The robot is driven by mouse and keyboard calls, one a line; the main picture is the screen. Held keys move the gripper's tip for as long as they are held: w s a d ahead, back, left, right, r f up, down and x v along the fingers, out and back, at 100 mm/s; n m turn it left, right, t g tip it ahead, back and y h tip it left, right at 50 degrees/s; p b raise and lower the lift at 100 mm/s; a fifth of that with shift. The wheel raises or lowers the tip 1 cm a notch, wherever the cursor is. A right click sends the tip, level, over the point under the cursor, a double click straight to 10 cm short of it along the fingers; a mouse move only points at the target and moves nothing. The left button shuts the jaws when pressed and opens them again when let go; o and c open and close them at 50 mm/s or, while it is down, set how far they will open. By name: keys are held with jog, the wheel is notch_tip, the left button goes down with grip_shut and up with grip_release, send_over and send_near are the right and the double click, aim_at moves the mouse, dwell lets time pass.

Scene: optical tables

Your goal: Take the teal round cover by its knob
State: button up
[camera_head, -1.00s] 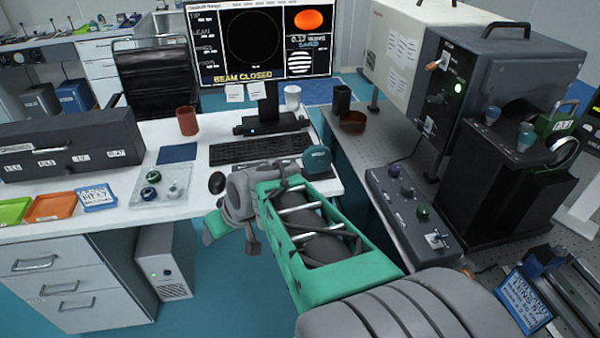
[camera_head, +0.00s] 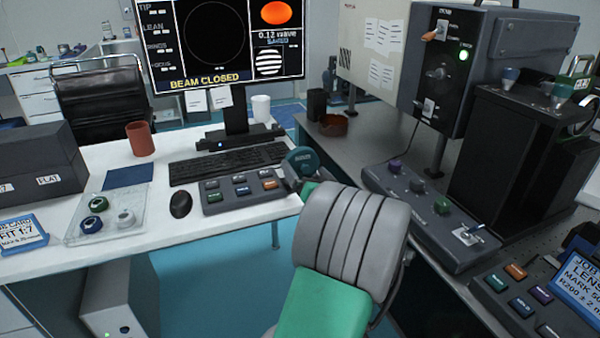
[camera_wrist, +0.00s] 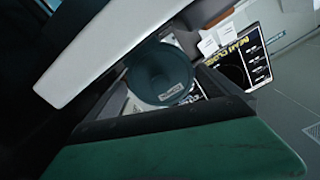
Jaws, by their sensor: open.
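The teal round cover (camera_head: 301,159) shows at the right end of the white desk, beside the button pad, with its round face visible and its lower part hidden by my arm. In the wrist view the cover (camera_wrist: 160,76) shows as a dark teal disc with a small pale label, between the pale part above and the dark and green part below of my gripper (camera_wrist: 168,84). The gripper is open. I cannot make out the knob, or whether the gripper touches the cover. In the head view my gripper is mostly hidden behind my arm.
The button pad (camera_head: 241,190), keyboard (camera_head: 225,163) and monitor (camera_head: 225,45) stand left of and behind the cover. A red-brown cup (camera_head: 140,139) and a lens tray (camera_head: 108,214) are farther left. A grey control box (camera_head: 430,215) lies on the right-hand table.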

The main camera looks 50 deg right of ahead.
jog(key=shift+x, duration=1.2)
jog(key=shift+c, duration=0.4)
jog(key=c, duration=1.2)
jog(key=shift+o, duration=0.2)
